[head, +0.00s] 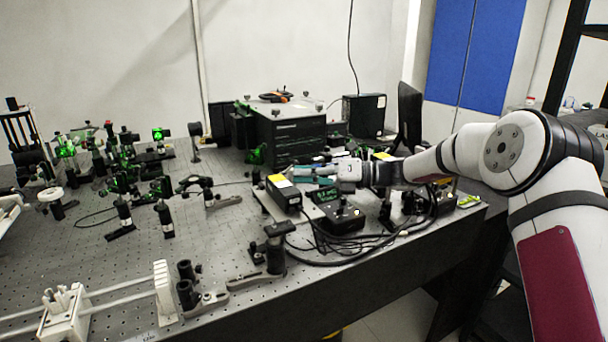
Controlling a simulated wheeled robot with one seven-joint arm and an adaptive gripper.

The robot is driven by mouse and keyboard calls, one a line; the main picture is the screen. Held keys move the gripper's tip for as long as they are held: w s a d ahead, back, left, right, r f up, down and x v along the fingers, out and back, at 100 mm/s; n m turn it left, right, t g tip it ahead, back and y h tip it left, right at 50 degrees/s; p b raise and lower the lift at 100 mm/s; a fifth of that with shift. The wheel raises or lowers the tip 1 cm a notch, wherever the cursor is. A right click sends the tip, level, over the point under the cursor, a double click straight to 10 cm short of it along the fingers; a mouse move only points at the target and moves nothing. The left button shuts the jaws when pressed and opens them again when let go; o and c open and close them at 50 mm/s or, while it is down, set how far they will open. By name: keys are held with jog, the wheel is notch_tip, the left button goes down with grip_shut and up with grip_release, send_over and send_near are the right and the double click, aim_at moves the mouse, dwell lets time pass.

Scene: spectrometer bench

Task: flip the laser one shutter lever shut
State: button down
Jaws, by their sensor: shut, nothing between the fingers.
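My arm reaches in from the right, and my gripper (303,175) is shut and empty over the bench. Its bluish fingers point left, just above and behind a small black laser-like box (284,194) with a yellow label on top. I cannot tell if the fingertips touch it. A black controller box (345,217) with a lit green display stands to its right. I cannot make out a shutter lever or its position; it is too small or hidden by my gripper.
A large black instrument housing (288,138) stands behind my gripper. Green-lit optics on posts fill the left of the perforated bench (228,240). Black cables (345,259) loop near the front edge, beside a dark post mount (275,250).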

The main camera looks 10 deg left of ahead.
aim_at(295, 162)
jog(key=shift+r+h, duration=0.2)
jog(key=shift+h, duration=0.1)
jog(key=n+h+p, duration=0.1)
jog(key=r+h+p, duration=0.1)
jog(key=a+r+n+h+p, duration=0.1)
jog(key=p, duration=0.1)
jog(key=shift+s+r+n+t+h, duration=0.15)
jog(key=shift+s+n+t+h, duration=0.15)
jog(key=shift+s+t, duration=0.1)
jog(key=h+p, duration=0.1)
jog(key=a+r+n+t+h+p, duration=0.1)
jog(key=h+p, duration=0.1)
jog(key=shift+s+a+n, duration=0.1)
jog(key=shift+s+n, duration=0.2)
jog(key=shift+s, duration=0.1)
jog(key=shift+h, duration=0.4)
jog(key=shift+w+f, duration=0.1)
jog(key=shift+w, duration=0.05)
